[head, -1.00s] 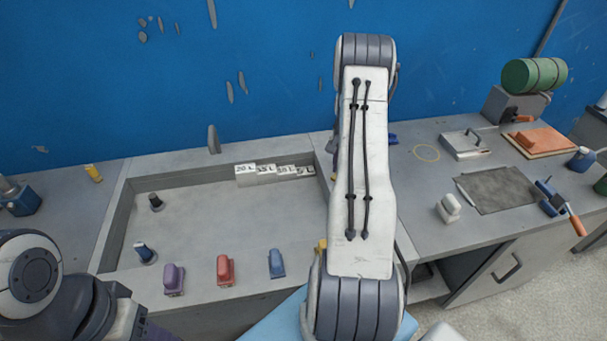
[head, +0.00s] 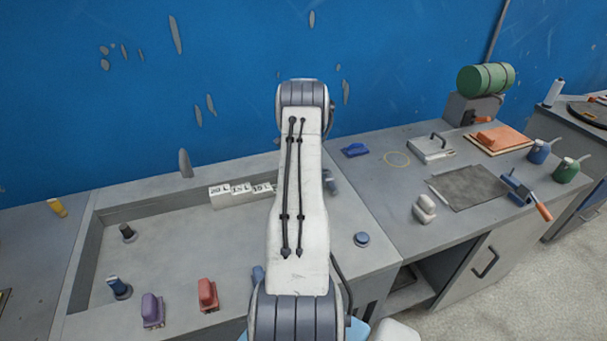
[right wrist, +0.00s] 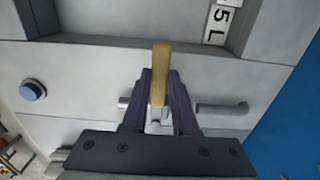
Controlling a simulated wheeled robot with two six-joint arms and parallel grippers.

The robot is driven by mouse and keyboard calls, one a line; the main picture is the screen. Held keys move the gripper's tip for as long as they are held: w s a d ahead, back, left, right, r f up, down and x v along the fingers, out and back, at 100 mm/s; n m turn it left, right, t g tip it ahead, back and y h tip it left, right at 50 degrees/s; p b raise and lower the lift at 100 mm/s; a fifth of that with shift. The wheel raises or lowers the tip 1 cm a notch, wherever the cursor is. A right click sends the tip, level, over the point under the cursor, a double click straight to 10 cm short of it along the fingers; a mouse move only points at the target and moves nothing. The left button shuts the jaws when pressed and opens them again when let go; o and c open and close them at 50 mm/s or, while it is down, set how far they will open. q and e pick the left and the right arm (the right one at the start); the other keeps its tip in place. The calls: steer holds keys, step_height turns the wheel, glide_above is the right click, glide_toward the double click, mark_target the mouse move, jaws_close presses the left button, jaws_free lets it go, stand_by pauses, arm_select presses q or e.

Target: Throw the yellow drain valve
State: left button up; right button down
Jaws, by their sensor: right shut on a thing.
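The yellow drain valve handle (right wrist: 161,60) shows in the right wrist view as a flat yellow lever pointing up in the picture. Grey pipe pieces (right wrist: 222,108) lie on either side of its base. My right gripper (right wrist: 159,88) is shut on the lever, with one dark finger on each side of it. In the head view my right arm covers the valve and the gripper. My left gripper is out of view.
A grey recessed basin (head: 85,240) holds dark pegs. Purple (head: 152,309) and red (head: 207,294) handles stand on its front rim. A round blue knob (head: 361,239) sits right of my arm; it also shows in the wrist view (right wrist: 33,90). Tools lie on the right bench.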

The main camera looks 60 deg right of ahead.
steer(key=shift+w+d+r, duration=0.1)
steer(key=shift+d, duration=0.1)
stand_by(0.3)
steer(key=c, duration=0.7)
jaws_free()
steer(key=shift+c, duration=0.2)
steer(key=shift+o, duration=0.3)
steer(key=shift+a, duration=0.1)
step_height(320, 180, up, 10)
steer(key=b, duration=0.2)
steer(key=shift+r, duration=0.2)
steer(key=shift+w, duration=0.1)
